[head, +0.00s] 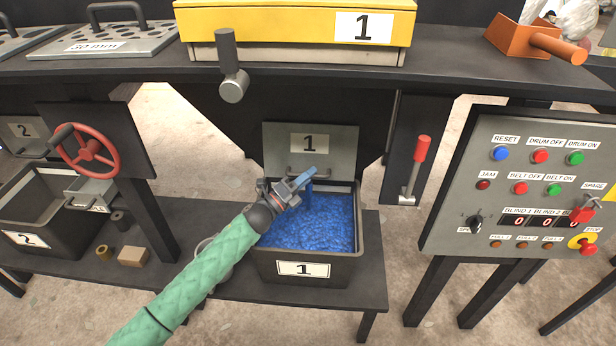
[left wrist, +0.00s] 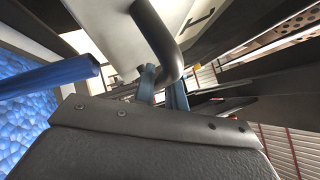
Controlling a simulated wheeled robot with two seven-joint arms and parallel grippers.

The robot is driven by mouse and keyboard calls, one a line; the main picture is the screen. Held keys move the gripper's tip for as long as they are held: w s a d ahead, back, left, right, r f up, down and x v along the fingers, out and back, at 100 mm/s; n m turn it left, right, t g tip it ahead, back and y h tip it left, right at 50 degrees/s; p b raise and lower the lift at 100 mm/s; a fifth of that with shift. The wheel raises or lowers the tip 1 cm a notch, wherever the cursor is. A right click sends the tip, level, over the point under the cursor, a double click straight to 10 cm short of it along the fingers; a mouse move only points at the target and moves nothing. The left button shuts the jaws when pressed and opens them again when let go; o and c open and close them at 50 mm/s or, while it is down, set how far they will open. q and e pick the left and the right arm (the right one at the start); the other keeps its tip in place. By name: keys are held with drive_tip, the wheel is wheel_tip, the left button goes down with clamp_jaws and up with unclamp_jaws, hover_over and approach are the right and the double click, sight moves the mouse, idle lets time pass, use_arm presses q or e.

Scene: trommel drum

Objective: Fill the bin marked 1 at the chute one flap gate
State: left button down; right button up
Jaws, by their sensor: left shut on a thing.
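The bin marked 1 (head: 303,268) stands on the low shelf under chute one. Blue material (head: 318,232) covers its inside, with the surface a little below the rim; it also shows in the left wrist view (left wrist: 22,112). The grey flap gate marked 1 (head: 338,142) hangs over the bin's back edge. My left gripper (head: 299,183) is at the gate's lower part, shut on the gate handle (left wrist: 160,38), a dark bent bar. A narrow blue piece hangs between gate and bin; I cannot tell whether it is falling material. My right gripper is not in view.
A red-handled lever (head: 421,150) stands right of the chute, beside the control panel (head: 470,225). A red handwheel (head: 88,150) and the bin marked 2 (head: 30,240) are at the left. A small tan block (head: 133,257) lies on the shelf.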

use_arm(q)
drive_tip(key=c, duration=1.5)
unclamp_jaws()
drive_tip(key=shift+o, duration=0.2)
